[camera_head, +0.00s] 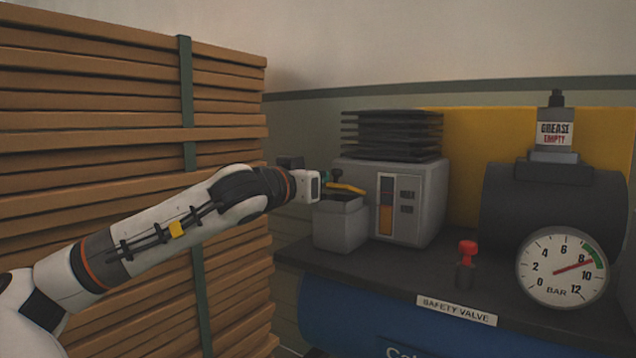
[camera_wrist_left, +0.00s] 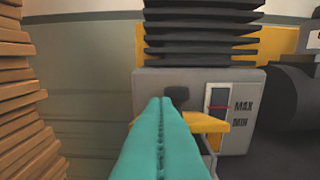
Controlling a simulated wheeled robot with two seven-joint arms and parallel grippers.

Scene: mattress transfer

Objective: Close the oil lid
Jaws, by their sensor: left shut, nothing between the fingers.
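The oil lid (camera_head: 347,189) is a small yellow flap just above the dark top of a small grey box (camera_head: 340,228) on the front of the grey machine (camera_head: 420,185). In the wrist view the yellow lid (camera_wrist_left: 207,122) shows just right of my fingers and partly behind them. My left gripper (camera_head: 328,178) reaches in from the left, at the lid. Its teal fingers (camera_wrist_left: 160,101) are pressed together with nothing between them. Whether they touch the lid I cannot tell. My right gripper is in neither view.
A tall stack of brown boards (camera_head: 130,120) stands at the left beside my arm. Black fins (camera_head: 392,133) top the machine. A red safety valve (camera_head: 467,253), a pressure gauge (camera_head: 562,267) and a grease bottle (camera_head: 555,133) are at the right.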

